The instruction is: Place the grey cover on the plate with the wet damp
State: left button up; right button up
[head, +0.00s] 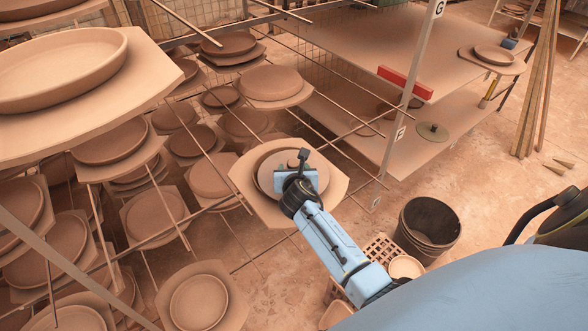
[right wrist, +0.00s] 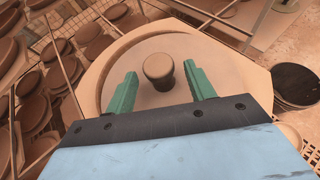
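A round plate (right wrist: 105,88) lies on a tan board (head: 243,180) at the end of the rack. A brownish-grey disc (head: 266,176) with a brown knob (right wrist: 158,68) sits within the plate's rim. My right gripper (head: 292,176) is over this disc. In the right wrist view its two green fingers stand apart on either side of the knob, with gaps showing, so it is open and holds nothing. A grey-green round lid (head: 432,132) with a small knob lies on the lower shelf to the right. My left gripper is not in view.
Rack rods carry several boards with plates (head: 270,83) at left. A shelf unit (head: 455,75) with a red block (head: 405,83) stands behind. A dark bucket (head: 428,228) and a crate (head: 380,247) stand right of my forearm. Floor shows between them.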

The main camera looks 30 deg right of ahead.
jog(key=shift+r, duration=0.25)
jog(key=p+v, duration=0.2)
jog(key=v, duration=1)
jog(key=shift+p, duration=0.35)
jog(key=shift+f, duration=0.15)
